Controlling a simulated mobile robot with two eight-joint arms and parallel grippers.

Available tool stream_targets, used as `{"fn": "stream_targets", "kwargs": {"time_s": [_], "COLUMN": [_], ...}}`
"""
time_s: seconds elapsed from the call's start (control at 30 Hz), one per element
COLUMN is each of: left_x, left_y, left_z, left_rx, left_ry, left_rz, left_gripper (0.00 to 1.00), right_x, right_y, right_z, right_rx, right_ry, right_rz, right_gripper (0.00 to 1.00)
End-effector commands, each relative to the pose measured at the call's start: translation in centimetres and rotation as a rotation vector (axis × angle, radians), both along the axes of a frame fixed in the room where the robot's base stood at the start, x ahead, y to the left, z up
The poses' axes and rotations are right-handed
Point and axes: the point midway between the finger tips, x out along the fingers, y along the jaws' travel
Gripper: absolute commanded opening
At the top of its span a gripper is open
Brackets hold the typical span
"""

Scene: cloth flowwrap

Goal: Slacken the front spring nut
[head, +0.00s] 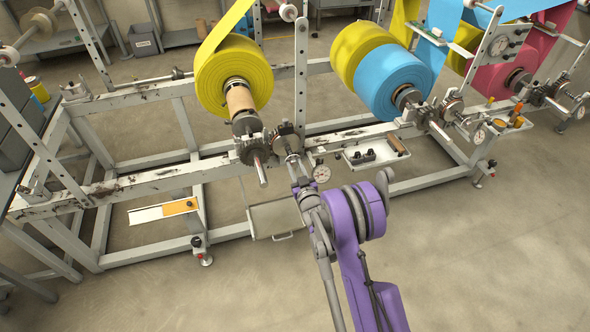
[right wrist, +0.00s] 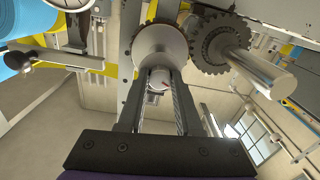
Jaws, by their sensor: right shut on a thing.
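My right gripper (head: 294,163) reaches up from below to the brake parts at the near end of the yellow roll's shaft. In the right wrist view its two fingers (right wrist: 160,82) are shut on a small pale round piece, which I take to be the front spring nut (right wrist: 158,77). A round metal disc (right wrist: 160,47) sits just behind it. In the head view the nut is mostly hidden by the gripper. A toothed gear (right wrist: 212,42) on a thick metal shaft (right wrist: 262,72) is close beside, apart from the fingers. My left gripper is not in view.
The yellow roll (head: 232,75) hangs above the grey frame rail (head: 150,183). A dial gauge (head: 322,173) is close to the right of my gripper. A small tray (head: 375,153) and a blue roll (head: 390,80) are further right. The floor in front is clear.

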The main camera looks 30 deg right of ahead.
Motion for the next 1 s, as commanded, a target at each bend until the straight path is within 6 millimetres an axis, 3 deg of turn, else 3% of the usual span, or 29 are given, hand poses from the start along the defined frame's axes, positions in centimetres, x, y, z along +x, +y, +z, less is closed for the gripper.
{"fn": "stream_targets", "kwargs": {"time_s": [1.0], "left_x": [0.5], "left_y": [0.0], "left_z": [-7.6], "left_rx": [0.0], "left_ry": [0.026], "left_rz": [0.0], "left_gripper": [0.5], "right_x": [0.0], "right_y": [0.0], "right_z": [-0.2], "right_rx": [-0.938], "right_ry": [0.225], "right_rz": [0.001], "right_gripper": [0.0]}}
